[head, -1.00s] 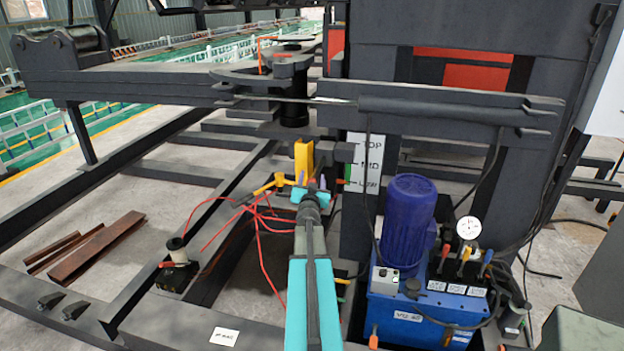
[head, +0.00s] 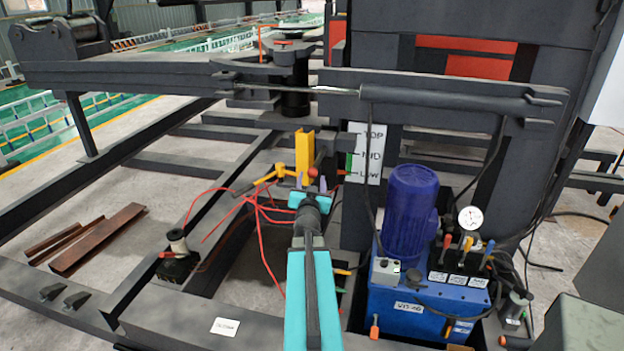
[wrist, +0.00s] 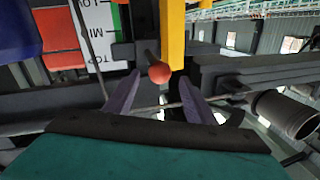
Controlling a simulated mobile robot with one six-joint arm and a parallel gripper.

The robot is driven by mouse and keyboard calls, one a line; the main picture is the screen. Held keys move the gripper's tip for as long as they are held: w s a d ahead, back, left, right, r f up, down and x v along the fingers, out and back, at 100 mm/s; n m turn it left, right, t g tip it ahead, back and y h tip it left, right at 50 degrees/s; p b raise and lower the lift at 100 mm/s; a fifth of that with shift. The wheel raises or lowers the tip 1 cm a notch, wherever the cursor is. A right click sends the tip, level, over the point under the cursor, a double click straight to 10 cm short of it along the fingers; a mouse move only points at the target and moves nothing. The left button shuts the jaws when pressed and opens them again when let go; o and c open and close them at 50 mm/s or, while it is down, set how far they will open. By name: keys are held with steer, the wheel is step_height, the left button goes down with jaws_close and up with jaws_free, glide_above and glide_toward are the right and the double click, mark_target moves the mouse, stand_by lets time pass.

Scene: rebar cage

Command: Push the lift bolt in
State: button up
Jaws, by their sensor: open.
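A lift bolt with a red ball knob (wrist: 159,73) stands in front of the yellow post (wrist: 173,35) in the wrist view. My gripper (head: 312,182) is open, pointing toward the post. In the wrist view its two purple fingers lie left and right below the knob, with nothing held between them. I cannot tell whether they touch the knob.
A label plate marked TOP, MID, LOW (head: 366,153) is right of the post. The blue pump unit (head: 420,300) with its motor (head: 411,212) stands at the right. Red cables (head: 260,225) hang left of my arm. A dark beam (head: 440,94) crosses above.

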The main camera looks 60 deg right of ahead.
steer(key=shift+p+v, duration=0.3)
steer(key=shift+v, duration=0.65)
steer(key=shift+p+v, duration=0.45)
steer(key=shift+v, duration=0.5)
steer(key=shift+w, duration=0.1)
